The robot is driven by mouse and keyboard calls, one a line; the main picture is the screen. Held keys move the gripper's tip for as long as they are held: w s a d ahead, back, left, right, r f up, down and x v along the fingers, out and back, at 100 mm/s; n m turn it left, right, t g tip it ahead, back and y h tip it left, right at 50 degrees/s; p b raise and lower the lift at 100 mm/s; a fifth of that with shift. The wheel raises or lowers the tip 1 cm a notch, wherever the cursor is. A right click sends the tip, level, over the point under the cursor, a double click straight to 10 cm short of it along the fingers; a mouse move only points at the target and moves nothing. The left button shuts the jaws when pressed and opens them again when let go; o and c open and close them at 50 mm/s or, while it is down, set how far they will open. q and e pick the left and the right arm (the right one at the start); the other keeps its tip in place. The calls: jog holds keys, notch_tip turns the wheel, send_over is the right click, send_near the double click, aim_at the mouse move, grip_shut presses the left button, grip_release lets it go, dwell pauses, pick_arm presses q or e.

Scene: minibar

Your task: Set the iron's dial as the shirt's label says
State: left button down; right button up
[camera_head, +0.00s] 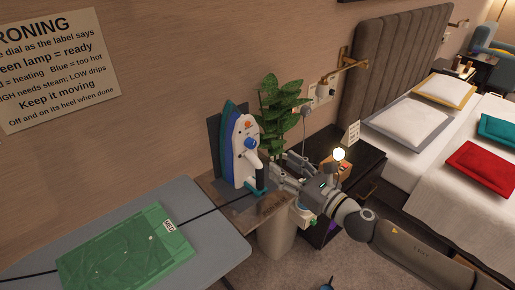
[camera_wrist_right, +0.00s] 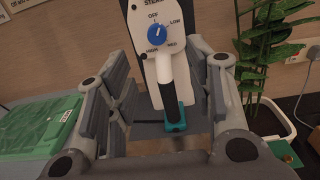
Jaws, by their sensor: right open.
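The iron (camera_head: 240,150) stands upright on its heel, white and blue, at the end of the ironing board. Its blue dial (camera_head: 250,143) also shows in the right wrist view (camera_wrist_right: 157,35), with OFF, LOW, MED and HIGH printed around it. The pale dial mark appears to lean toward OFF. My right gripper (camera_wrist_right: 163,85) is open, its fingers either side of the iron's black handle (camera_wrist_right: 172,75), apart from it in the picture. The green shirt (camera_head: 120,250) lies on the board; its white label (camera_head: 169,224) appears to read MED. My left gripper is not in view.
A wall sign (camera_head: 58,65) about ironing hangs at left. A potted plant (camera_head: 282,108) stands close behind the iron. The ironing board (camera_head: 205,205) has bare space near the shirt.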

aim_at(253, 146)
jog(key=shift+n+g, duration=0.3)
jog(key=shift+n, duration=0.4)
jog(key=p+x, duration=0.2)
jog(key=x, duration=0.9)
jog(key=shift+r+p, duration=0.1)
jog(key=shift+p, duration=0.2)
jog(key=shift+c, duration=0.2)
jog(key=shift+s, duration=0.1)
jog(key=c, duration=1)
